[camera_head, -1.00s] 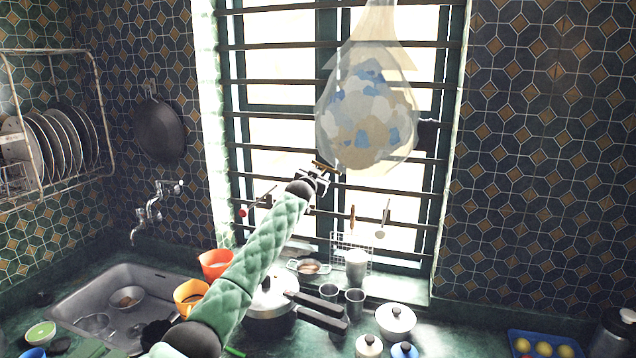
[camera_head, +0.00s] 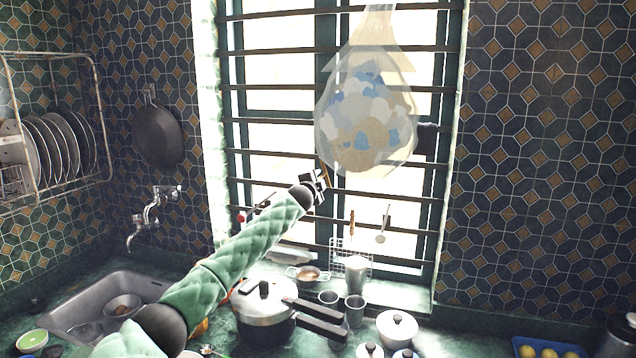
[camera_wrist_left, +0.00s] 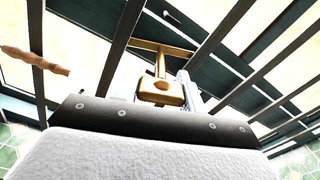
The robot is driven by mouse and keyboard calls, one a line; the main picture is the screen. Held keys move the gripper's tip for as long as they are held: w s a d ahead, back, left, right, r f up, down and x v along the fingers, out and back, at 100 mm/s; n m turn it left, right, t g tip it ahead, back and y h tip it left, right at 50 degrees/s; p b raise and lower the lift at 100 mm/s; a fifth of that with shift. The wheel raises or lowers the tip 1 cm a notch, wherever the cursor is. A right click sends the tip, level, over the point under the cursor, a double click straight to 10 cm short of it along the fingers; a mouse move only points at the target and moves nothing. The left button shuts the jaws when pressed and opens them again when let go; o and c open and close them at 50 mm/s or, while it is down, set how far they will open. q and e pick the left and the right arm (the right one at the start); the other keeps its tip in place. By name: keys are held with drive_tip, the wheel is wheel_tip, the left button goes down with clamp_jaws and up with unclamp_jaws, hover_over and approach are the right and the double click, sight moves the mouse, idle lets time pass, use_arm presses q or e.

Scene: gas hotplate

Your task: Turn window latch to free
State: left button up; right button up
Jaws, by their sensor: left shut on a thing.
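The brass window latch (camera_wrist_left: 161,90) shows in the middle of the left wrist view, with a crossbar above and a stem running down to a blocky part. In the head view only a small brown piece of it shows, steeply tilted, beside my left gripper (camera_head: 319,184). My left gripper is at the window's middle upright, just below the hanging bag, and is shut on the latch. My right gripper is in neither view.
Dark horizontal bars (camera_head: 280,115) cross the window. A clear bag of blue and tan pieces (camera_head: 366,118) hangs close above my gripper. Below are a pressure cooker (camera_head: 262,306), metal cups (camera_head: 355,308) and hanging utensils (camera_head: 382,228). A sink (camera_head: 75,318) lies left.

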use_arm(q)
drive_tip(key=shift+m, duration=1.8)
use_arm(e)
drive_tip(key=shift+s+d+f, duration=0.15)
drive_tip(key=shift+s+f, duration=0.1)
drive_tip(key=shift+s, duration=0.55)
use_arm(q)
drive_tip(key=shift+f, duration=0.1)
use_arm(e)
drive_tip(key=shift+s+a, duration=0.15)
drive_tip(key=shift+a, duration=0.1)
